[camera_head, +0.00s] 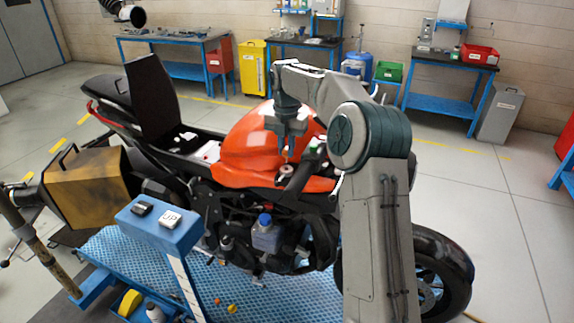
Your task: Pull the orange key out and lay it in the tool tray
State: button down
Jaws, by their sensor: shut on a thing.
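An orange and black motorcycle (255,150) stands on a blue ribbed platform (285,295). My gripper (290,157) points down at the front end of the orange tank, just above a small round fitting (287,171) near the handlebar. It is shut on the orange key, which is too small and too covered by the fingers to make out against the orange bodywork. I cannot tell whether the key is still in its lock. A blue holder at the lower left, with a yellow roll (130,303) and a bottle (155,313), may be the tool tray; I cannot be sure.
A blue pedestal (186,238) with a black and a white "UP" button stands in front of the motorcycle. Handlebar parts (318,150) are close to my gripper's right. Workbenches (172,45), a yellow cabinet (253,68) and bins line the back wall.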

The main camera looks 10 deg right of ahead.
jog(key=shift+r, duration=0.9)
jog(key=shift+r, duration=0.1)
